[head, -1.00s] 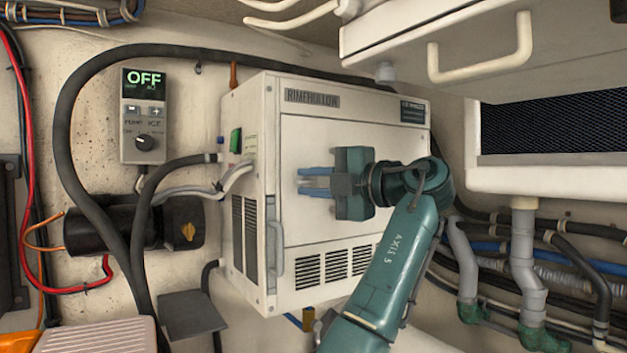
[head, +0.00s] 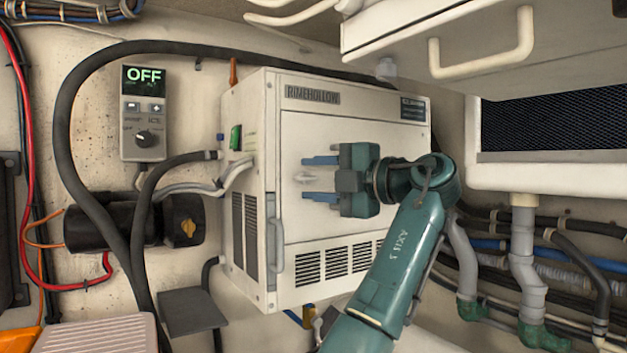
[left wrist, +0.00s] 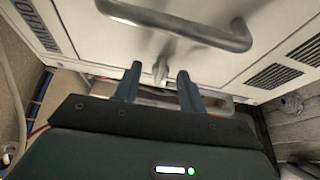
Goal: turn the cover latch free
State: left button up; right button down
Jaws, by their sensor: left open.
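The white ice maker's front cover (head: 360,140) faces me, closed against its case. A small pale metal latch (head: 304,178) shows on the left part of the cover, and in the left wrist view the latch (left wrist: 160,71) points between the two fingers. My left gripper (head: 308,175), with blue fingers, is open in front of the cover, one finger above the latch and one below. The left wrist view shows the gripper (left wrist: 158,80) with a finger on each side of the latch. I cannot tell whether either finger touches it. My right gripper is in neither view.
A grey handle (head: 275,248) stands at the cover's lower left edge. A control panel (head: 145,113) reading OFF is on the wall at left, near a thick black hose (head: 66,150). A white cabinet (head: 480,50) overhangs at upper right, with pipes (head: 524,250) below it.

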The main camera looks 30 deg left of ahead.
pick_arm(q)
jog(key=s+d, duration=0.1)
jog(key=d, duration=1.1)
jog(key=shift+s+d, duration=0.15)
jog(key=shift+s, duration=0.25)
